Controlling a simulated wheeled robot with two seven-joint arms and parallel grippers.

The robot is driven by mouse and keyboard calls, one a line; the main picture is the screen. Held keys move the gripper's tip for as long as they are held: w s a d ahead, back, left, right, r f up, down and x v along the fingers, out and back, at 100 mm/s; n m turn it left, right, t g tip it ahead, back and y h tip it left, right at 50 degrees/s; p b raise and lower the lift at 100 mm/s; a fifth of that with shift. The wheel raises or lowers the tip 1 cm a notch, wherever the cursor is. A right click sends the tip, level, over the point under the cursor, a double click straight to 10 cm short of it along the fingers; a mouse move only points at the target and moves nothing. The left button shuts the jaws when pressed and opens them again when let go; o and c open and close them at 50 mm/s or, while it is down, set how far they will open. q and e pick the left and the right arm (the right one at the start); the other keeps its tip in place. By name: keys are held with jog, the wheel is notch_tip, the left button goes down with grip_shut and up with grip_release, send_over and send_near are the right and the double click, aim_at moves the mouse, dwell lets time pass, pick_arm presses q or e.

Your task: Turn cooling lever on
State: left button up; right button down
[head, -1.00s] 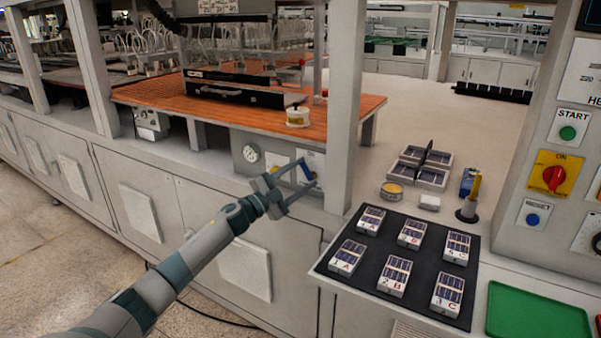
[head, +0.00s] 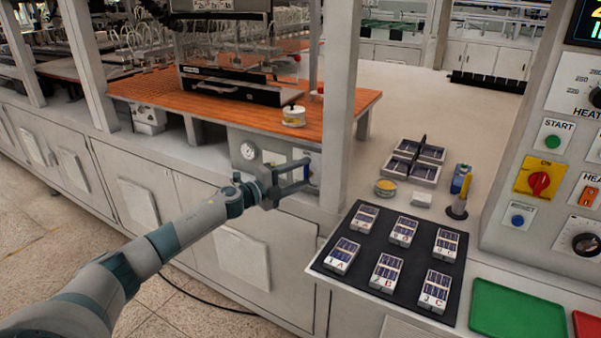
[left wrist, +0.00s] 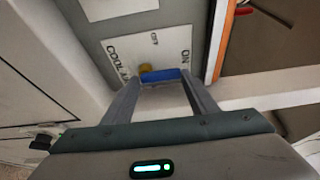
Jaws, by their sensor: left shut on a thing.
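The cooling lever has a blue handle (left wrist: 163,76) and a yellow pivot (left wrist: 145,69). In the left wrist view it lies crosswise between my fingertips, in front of a white plate (left wrist: 118,10) lettered COOL, OFF and ON. My left gripper (left wrist: 162,80) is shut on the blue handle, with one finger on each side. In the head view my left gripper (head: 306,174) is at the grey panel under the orange bench, beside the white post. There only a bit of the blue handle shows, and the lever's exact angle is hard to tell. My right gripper is out of view.
A white post (head: 340,120) stands close right of my left gripper. A round gauge (head: 248,150) is on the panel to its left. A black mat (head: 350,268) with several solar pieces lies on the counter. A control panel (head: 560,150) with a red knob stands at right.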

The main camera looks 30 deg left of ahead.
pick_arm(q)
jog(key=shift+a+r, duration=0.15)
jog(key=shift+r, duration=0.15)
jog(key=o, duration=1)
jog(key=shift+f, duration=0.1)
jog(key=shift+s+f, duration=0.1)
jog(key=shift+s+f, duration=0.1)
jog(key=shift+s, duration=0.3)
jog(key=b+v, duration=0.5)
jog(key=v, duration=1.1)
jog(key=shift+s+a+r, duration=0.15)
jog(key=shift+s+r, duration=0.05)
jog(key=shift+r, duration=0.1)
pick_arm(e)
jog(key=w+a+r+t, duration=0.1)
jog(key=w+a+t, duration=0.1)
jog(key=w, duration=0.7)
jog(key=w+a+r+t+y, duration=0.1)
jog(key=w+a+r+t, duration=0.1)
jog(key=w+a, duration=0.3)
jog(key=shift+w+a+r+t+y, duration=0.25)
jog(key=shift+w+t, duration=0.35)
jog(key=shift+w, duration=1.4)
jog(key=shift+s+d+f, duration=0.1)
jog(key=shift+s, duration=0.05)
